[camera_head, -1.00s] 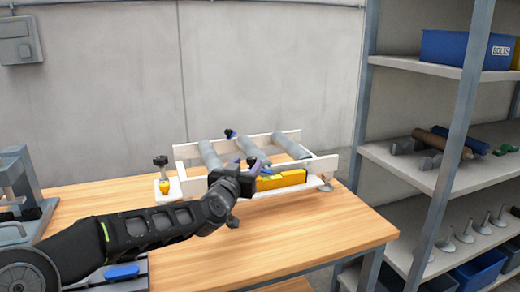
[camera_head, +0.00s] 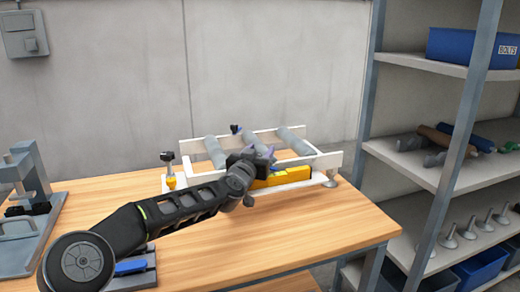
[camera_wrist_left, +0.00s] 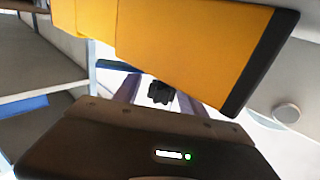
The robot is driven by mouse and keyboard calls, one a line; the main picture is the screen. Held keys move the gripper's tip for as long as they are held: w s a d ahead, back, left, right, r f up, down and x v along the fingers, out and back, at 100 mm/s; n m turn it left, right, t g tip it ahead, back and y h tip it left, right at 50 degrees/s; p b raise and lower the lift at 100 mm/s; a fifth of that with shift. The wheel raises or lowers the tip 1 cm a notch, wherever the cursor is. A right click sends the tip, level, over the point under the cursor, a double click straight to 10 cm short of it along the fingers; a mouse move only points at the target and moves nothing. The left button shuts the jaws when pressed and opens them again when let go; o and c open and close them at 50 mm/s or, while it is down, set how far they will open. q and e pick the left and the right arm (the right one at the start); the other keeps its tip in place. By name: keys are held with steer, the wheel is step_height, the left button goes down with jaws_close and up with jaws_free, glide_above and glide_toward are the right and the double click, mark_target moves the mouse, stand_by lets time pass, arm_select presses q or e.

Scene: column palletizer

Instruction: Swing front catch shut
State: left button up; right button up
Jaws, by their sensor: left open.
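A white roller frame (camera_head: 322,161) with several grey rollers stands on the wooden table. A yellow block (camera_head: 290,177) lies along its front side; it fills the top of the left wrist view (camera_wrist_left: 190,40). My left gripper (camera_head: 262,153) is open over the frame's front side, close to the yellow block, and hides part of the frame. In the left wrist view, a small black part (camera_wrist_left: 160,92) shows between its purple fingers; I cannot tell whether they touch it. A black knob (camera_head: 167,157) on a yellow base stands at the frame's left end. I cannot tell which part is the front catch.
A grey metal fixture (camera_head: 28,200) stands on the table at left. A shelf rack (camera_head: 420,165) with bins, rolls and grey parts stands at right. The table's front right (camera_head: 310,230) is clear.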

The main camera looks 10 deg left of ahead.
arm_select(q)
steer(key=shift+w, duration=0.1)
steer(key=shift+c, duration=0.5)
jaws_close()
